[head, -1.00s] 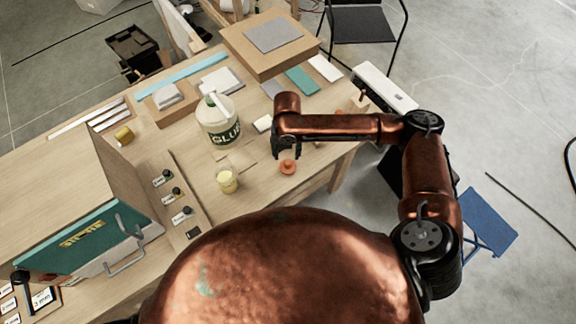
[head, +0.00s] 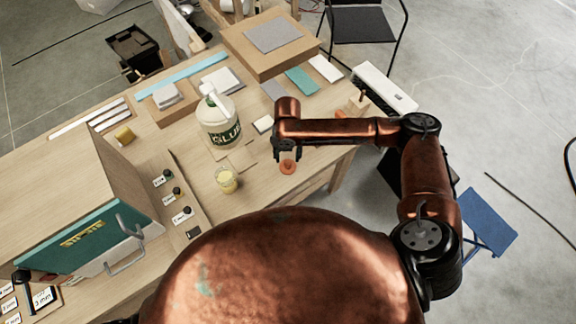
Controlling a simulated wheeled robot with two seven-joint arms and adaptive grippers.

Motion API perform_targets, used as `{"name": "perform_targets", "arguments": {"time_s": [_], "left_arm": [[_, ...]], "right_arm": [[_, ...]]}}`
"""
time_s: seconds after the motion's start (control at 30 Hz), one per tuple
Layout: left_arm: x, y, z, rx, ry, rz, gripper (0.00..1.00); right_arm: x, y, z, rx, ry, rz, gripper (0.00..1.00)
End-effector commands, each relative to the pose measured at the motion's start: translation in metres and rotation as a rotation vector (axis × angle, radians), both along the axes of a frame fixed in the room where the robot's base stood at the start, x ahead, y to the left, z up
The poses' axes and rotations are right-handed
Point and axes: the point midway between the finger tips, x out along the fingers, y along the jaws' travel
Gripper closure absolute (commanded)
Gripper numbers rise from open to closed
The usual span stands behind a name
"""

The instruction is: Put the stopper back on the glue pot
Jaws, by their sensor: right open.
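The orange stopper (head: 288,168) is on the wooden table near its front right edge. My right gripper (head: 287,156) is directly over the stopper, its dark fingers open and reaching down close around its far side. Whether the fingers touch it, I cannot tell. The glue pot (head: 227,181), a small open jar with pale yellow contents, stands upright to the left of the stopper, apart from it. My left gripper is not in view.
A large white glue jug (head: 219,122) stands behind the pot. A white block (head: 263,124) lies near my right gripper. Bare tabletop lies between pot and stopper.

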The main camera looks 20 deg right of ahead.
Motion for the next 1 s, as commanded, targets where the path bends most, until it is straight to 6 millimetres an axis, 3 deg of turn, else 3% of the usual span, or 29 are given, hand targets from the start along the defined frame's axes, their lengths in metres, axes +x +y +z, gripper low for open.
{"name": "perform_targets", "arguments": {"time_s": [0.4, 0.77, 1.0], "left_arm": [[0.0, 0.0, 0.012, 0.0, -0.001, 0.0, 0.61], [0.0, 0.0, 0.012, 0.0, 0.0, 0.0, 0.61], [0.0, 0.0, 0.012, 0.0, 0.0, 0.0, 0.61]], "right_arm": [[0.0, -0.001, -0.049, 0.0, 0.001, 0.001, 0.57], [0.001, -0.002, -0.051, -0.001, 0.0, 0.001, 0.57], [0.001, -0.002, -0.051, -0.001, 0.0, 0.001, 0.73]]}}
